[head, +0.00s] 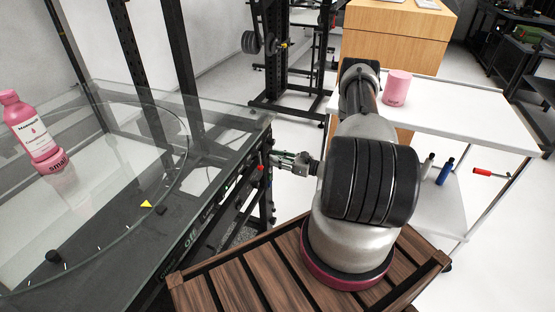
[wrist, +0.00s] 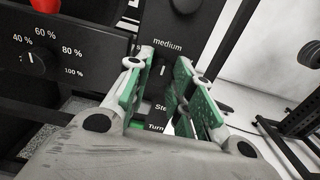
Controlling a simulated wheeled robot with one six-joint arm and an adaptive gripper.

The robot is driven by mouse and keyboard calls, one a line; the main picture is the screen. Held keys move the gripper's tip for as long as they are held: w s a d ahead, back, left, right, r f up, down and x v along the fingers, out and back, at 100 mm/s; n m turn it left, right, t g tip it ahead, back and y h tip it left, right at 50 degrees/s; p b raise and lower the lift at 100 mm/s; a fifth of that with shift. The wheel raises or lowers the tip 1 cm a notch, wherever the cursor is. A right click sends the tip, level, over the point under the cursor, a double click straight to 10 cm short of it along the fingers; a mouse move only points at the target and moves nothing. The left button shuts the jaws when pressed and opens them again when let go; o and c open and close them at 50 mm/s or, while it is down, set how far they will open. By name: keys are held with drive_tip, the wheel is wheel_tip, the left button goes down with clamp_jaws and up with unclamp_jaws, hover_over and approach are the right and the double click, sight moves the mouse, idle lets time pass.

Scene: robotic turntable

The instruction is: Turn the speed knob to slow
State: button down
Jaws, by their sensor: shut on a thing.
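My gripper (head: 275,159) reaches left to the dark control panel on the side of the glass-topped turntable (head: 225,105). In the wrist view my gripper's green-padded fingers (wrist: 163,70) are on either side of the black speed knob (wrist: 161,72), shut on it. The knob sits below the word "medium" on the black panel (wrist: 180,25). A short white mark on the knob appears to point up toward that word. The lower part of the panel, with partly covered words "Ste" and "Turn", is hidden behind my gripper. In the head view my gripper hides the knob.
Left of the knob, a second dial (wrist: 36,62) carries percent marks, with a red button (wrist: 45,5) above it. A pink bottle (head: 35,130) stands on the turntable. A white cart (head: 460,115) with a pink cup (head: 397,88) stands at the right.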

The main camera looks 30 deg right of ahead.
drive_tip(key=shift+n, duration=4.4)
drive_tip(key=c, duration=1.2)
unclamp_jaws()
drive_tip(key=shift+d, duration=0.1)
drive_tip(key=v, duration=1.2)
